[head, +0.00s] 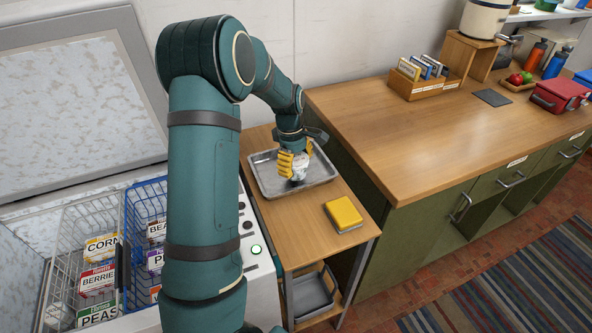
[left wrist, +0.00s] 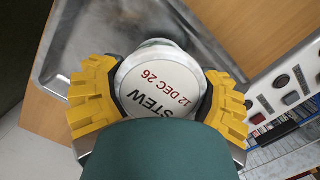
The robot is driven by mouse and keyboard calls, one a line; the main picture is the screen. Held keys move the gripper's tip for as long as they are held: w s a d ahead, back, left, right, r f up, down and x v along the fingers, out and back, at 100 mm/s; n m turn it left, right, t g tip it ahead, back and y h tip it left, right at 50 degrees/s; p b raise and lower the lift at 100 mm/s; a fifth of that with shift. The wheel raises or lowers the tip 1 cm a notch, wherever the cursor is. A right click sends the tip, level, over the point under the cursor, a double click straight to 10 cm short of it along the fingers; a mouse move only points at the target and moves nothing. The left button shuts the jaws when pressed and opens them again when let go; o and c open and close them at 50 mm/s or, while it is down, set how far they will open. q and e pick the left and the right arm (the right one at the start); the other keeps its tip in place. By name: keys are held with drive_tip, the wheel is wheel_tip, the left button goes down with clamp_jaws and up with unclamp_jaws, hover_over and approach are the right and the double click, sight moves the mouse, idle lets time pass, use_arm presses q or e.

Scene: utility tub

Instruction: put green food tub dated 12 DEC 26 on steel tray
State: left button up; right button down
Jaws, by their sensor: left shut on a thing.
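A food tub (left wrist: 150,82) with a white lid reading "STEW 12 DEC 26" is between the yellow fingers of my left gripper (left wrist: 160,98). The gripper is shut on its sides. In the head view the tub (head: 299,174) looks whitish, and I see no green on it. My left gripper (head: 297,160) points down over the steel tray (head: 264,179). The tub is within the tray's outline; I cannot tell whether it touches the tray floor. My right gripper is not in view.
The tray lies on a narrow wooden cart with a yellow sponge-like block (head: 343,214) in front. An open chest freezer with a blue basket (head: 147,199) and labelled boxes stands left. A wooden counter (head: 420,140) with containers stands right.

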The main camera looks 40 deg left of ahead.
use_arm(q)
drive_tip(key=shift+f, duration=0.9)
drive_tip(key=shift+r, duration=0.1)
drive_tip(key=o, duration=1.3)
drive_tip(key=shift+c, duration=0.2)
drive_tip(key=r+p, duration=0.1)
drive_tip(key=r, duration=0.3)
drive_tip(key=a+r, duration=0.1)
drive_tip(key=r, duration=0.3)
drive_tip(key=r+p, duration=0.1)
drive_tip(key=r, duration=0.3)
drive_tip(key=shift+a+p, duration=0.3)
drive_tip(key=shift+a, duration=0.05)
